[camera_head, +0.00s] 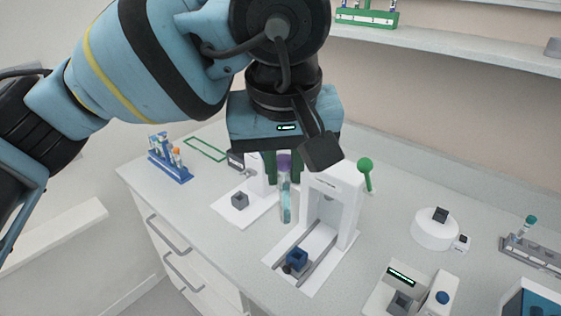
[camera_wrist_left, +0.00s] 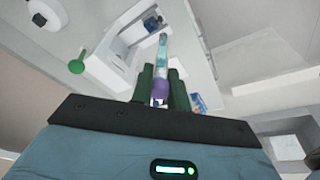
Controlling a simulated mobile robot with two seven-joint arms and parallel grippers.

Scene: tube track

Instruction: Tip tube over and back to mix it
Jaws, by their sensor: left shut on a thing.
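My left gripper (camera_head: 284,168) hangs over the counter with its green fingers pointing down. It is shut on a tube (camera_head: 286,203) near the purple cap. The tube is upright in the head view, cap up, with pale teal contents, and seems to hang above the counter. In the left wrist view the tube (camera_wrist_left: 162,55) extends away from between the green fingers (camera_wrist_left: 160,90), the purple cap nearest them. My right gripper is in neither view.
A white device with rails (camera_head: 345,205) stands just right of the tube, a green knob (camera_head: 365,166) beside it. A smaller white device (camera_head: 236,210) is on the left. A blue rack (camera_head: 170,168) holds tubes. A round white device (camera_head: 434,232) and grey rack (camera_head: 535,252) are right.

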